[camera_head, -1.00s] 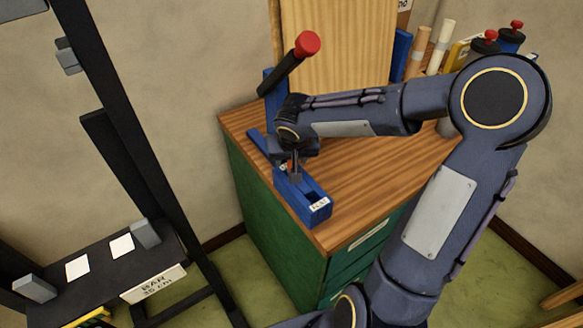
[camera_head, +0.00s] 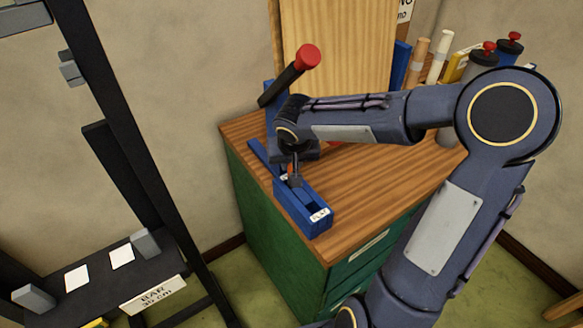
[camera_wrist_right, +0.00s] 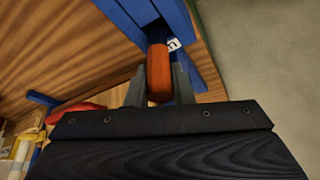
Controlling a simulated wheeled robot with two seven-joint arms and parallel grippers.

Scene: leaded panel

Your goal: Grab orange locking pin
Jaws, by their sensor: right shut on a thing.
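The orange locking pin (camera_wrist_right: 159,72) stands between the two grey fingers of my right gripper (camera_wrist_right: 160,84) in the right wrist view. The fingers are shut on it. In the head view my right gripper (camera_head: 294,179) points down over the blue holder (camera_head: 292,211), and only a small bit of orange shows beside the fingers. The blue holder lies along the left edge of the wooden bench top and bears a white label. I cannot tell whether the pin's lower end touches the holder. My left gripper is not in view.
A blue press with a red-knobbed black lever (camera_head: 290,76) stands behind my right gripper. Bottles and rolled tubes (camera_head: 438,57) stand at the back right. A black rack (camera_head: 125,170) with a labelled shelf is on the left. The bench top's (camera_head: 370,185) middle is bare.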

